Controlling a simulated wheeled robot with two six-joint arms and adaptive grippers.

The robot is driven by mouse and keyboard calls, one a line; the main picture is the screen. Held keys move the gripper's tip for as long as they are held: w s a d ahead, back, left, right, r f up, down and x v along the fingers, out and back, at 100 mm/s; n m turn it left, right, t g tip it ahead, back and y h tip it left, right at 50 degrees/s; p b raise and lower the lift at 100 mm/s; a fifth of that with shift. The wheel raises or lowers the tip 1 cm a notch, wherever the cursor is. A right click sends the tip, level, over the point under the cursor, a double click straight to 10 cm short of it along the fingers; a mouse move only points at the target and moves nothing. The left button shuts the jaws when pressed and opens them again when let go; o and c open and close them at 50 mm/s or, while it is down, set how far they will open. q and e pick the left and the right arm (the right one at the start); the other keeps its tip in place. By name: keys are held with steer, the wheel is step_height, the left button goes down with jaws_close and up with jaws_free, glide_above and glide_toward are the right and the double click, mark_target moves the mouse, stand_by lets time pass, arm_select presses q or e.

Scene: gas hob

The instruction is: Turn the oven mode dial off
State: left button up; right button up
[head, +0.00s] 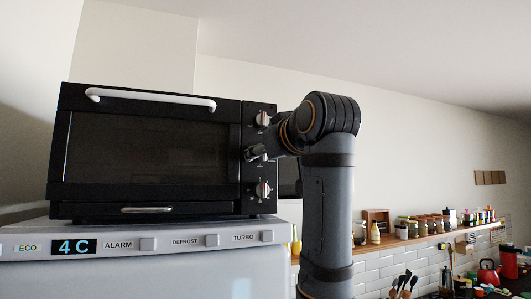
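A black toaster oven (150,153) with a shut glass door stands at the left. Its right-hand panel carries a column of light dials. The top dial (263,118) and the bottom dial (263,189) show clearly. My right gripper (254,153) is at the middle of the panel, between these two, and covers much of the middle dial there. The labels are too small to read, so I cannot tell which dial is the mode dial. I cannot tell whether the fingers are open or closed on the middle dial. My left gripper is out of view.
The oven stands on a white fridge (150,245) with a lit display. A wooden shelf (420,236) with several jars runs along the right wall. A red kettle (488,276) and utensils are at the lower right.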

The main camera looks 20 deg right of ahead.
steer(key=s, duration=0.7)
steer(key=shift+s+d+r, duration=0.25)
steer(key=shift+s+d, duration=0.05)
steer(key=shift+w, duration=0.15)
